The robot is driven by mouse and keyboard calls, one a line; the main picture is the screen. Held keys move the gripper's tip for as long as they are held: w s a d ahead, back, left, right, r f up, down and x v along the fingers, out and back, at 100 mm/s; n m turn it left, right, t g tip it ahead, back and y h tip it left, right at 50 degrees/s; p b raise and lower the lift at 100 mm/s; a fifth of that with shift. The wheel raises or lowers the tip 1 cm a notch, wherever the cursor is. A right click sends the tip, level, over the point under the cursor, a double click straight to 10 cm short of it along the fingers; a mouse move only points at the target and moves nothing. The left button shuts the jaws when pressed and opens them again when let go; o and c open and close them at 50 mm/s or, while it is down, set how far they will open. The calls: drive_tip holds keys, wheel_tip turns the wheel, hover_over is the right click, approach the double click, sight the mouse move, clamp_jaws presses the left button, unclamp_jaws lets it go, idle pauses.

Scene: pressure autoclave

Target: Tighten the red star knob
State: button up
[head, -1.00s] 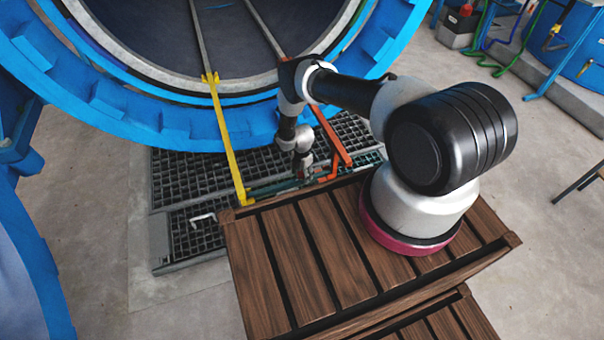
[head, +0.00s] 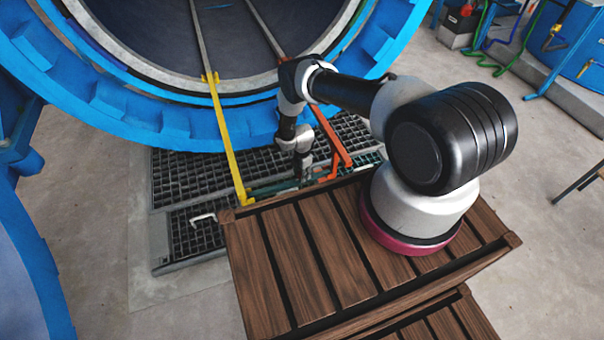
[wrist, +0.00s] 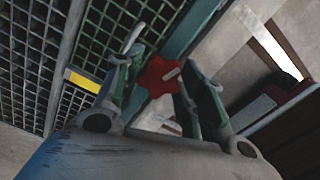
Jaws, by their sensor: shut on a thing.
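The red star knob (wrist: 154,77) shows in the wrist view between the two fingers of my gripper (wrist: 163,72), near their tips. My gripper is shut on it, with a finger on the left and a finger on the right. Part of the knob's rim is hidden by the fingers. In the head view my gripper (head: 303,171) points down at the far edge of the wooden platform, below the blue ring. The knob cannot be made out there.
The wooden slatted platform (head: 290,240) carries my arm. A yellow bar (head: 229,150) and an orange bar (head: 331,136) slope down on either side of my gripper. Dark floor grating (head: 185,178) lies beneath. The big blue ring (head: 120,105) stands behind.

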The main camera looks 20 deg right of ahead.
drive_tip(key=m, duration=1.3)
drive_tip(key=shift+m, duration=0.3)
drive_tip(key=m, duration=0.3)
drive_tip(key=shift+m, duration=0.3)
drive_tip(key=m, duration=0.3)
drive_tip(key=shift+m, duration=0.3)
drive_tip(key=m, duration=0.3)
drive_tip(key=shift+m, duration=0.3)
drive_tip(key=m, duration=0.4)
drive_tip(key=shift+m, duration=2.1)
